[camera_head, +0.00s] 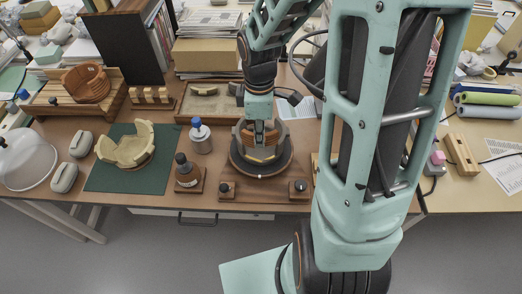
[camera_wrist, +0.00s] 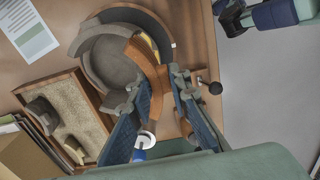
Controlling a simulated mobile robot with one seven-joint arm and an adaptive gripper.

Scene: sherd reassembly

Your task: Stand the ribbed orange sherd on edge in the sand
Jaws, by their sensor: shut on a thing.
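An orange curved sherd (camera_wrist: 156,102) lies between the two fingers of my gripper (camera_wrist: 155,84) in the wrist view, and the jaws are shut on it. In the head view my gripper (camera_head: 262,138) is down over this vessel on the dark turntable (camera_head: 238,168) and hides part of the sherd. The sand tray (camera_head: 182,113) is behind and left of the gripper. It holds grey and tan sherds (camera_wrist: 42,109), seen in the wrist view.
A ribbed orange-brown bowl-like piece (camera_head: 85,84) sits in a wooden tray at the left. A cream vessel (camera_head: 127,148) stands on a green mat (camera_head: 103,181). A blue-capped bottle (camera_head: 201,138) and a brown bottle (camera_head: 186,173) stand close left of the turntable.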

